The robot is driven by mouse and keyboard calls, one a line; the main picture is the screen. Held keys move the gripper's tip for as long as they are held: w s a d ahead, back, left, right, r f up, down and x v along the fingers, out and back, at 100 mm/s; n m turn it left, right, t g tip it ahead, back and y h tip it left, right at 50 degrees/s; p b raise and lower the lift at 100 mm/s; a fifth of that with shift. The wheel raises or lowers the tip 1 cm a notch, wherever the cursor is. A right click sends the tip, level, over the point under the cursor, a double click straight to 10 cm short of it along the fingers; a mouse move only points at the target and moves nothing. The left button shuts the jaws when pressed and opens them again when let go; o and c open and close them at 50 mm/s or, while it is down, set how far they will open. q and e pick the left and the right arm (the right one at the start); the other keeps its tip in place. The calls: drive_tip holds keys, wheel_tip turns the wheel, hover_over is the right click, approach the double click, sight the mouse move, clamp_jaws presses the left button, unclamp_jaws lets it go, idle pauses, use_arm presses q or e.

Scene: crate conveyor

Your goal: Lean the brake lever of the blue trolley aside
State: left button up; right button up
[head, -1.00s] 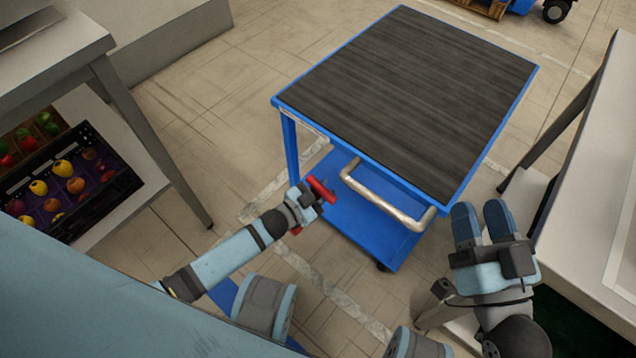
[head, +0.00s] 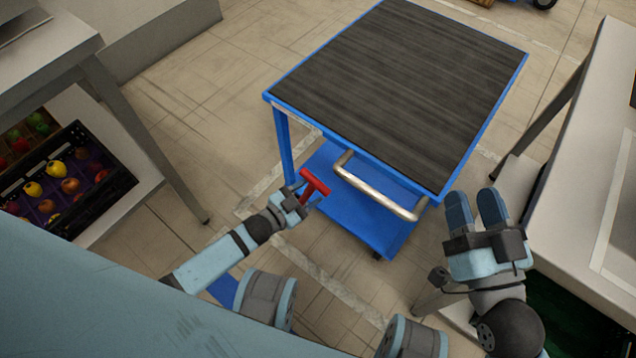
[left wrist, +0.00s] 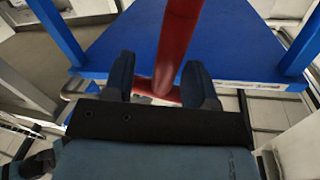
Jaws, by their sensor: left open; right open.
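The blue trolley (head: 271,97) stands in front of me with a dark ribbed top and a metal push handle (head: 377,190) on its near side. Its red brake lever (head: 315,182) rises at the near left corner and ends in a red crossbar. In the left wrist view the red lever (left wrist: 178,45) runs between the two fingers. My left gripper (head: 306,199) is open around the lever, a finger on either side; I cannot tell whether they touch it. My right gripper (head: 476,208) is open and empty, right of the trolley's near corner.
A table with a black crate of fruit (head: 95,198) on its lower shelf stands at the left. A pale table (head: 590,170) stands close at the right. Tiled floor (head: 210,130) is free between the left table and the trolley.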

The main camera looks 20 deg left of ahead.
use_arm(q)
drive_tip(key=p+v, duration=0.2)
drive_tip(key=v, duration=0.7)
drive_tip(key=shift+s, duration=0.35)
use_arm(e)
drive_tip(key=f, duration=0.1)
drive_tip(key=d+f+g+h, duration=0.1)
drive_tip(key=f, duration=0.1)
drive_tip(key=f+g+h, duration=0.1)
drive_tip(key=f, duration=0.1)
drive_tip(key=shift+d, duration=0.25)
use_arm(q)
drive_tip(key=shift+a+r, duration=0.1)
drive_tip(key=shift+r, duration=0.05)
